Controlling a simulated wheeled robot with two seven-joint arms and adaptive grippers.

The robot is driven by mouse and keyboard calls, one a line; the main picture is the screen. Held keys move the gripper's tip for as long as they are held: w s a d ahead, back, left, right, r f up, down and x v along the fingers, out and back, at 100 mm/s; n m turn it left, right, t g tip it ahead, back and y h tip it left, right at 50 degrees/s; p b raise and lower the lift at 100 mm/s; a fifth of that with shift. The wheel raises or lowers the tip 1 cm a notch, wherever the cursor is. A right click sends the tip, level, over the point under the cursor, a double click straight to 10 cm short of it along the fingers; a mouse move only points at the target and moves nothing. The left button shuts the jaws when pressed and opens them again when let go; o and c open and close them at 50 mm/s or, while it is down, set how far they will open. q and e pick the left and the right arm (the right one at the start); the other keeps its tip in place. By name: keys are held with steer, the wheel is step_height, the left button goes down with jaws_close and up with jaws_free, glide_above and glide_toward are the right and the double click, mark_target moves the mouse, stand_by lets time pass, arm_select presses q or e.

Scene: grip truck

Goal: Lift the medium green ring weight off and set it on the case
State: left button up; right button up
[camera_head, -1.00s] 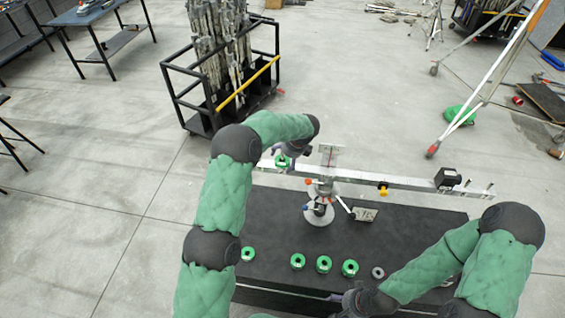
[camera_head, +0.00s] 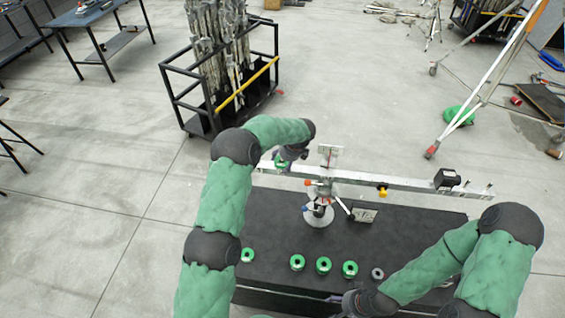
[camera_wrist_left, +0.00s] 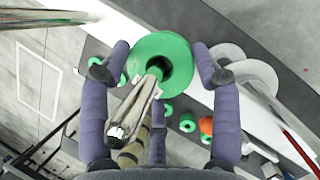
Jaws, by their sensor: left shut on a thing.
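The green ring weight (camera_wrist_left: 176,48) sits between the purple fingers of my left gripper (camera_wrist_left: 166,66) in the left wrist view. The gripper is shut on it. A silver pin (camera_wrist_left: 138,104) shows at the ring's hole; I cannot tell whether the ring is still around it. In the head view the ring (camera_head: 281,164) is small and partly hidden by the left gripper (camera_head: 284,159), at the left end of the pale beam (camera_head: 410,183). The black case (camera_head: 410,238) lies below the beam. My right gripper (camera_head: 352,302) is at the bottom edge, its fingers unclear.
Several green rings (camera_head: 323,264) and a grey ring (camera_head: 377,273) lie along the case's near side. A stand (camera_head: 318,214) and a small plate (camera_head: 364,215) are on the case. A black box (camera_head: 447,178) sits on the beam's right part. A black cart (camera_head: 215,100) stands behind.

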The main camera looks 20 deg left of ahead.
arm_select(q)
step_height(320, 180, up, 32)
steer(key=p, duration=1.4)
stand_by(1.4)
steer(key=shift+f, duration=0.2)
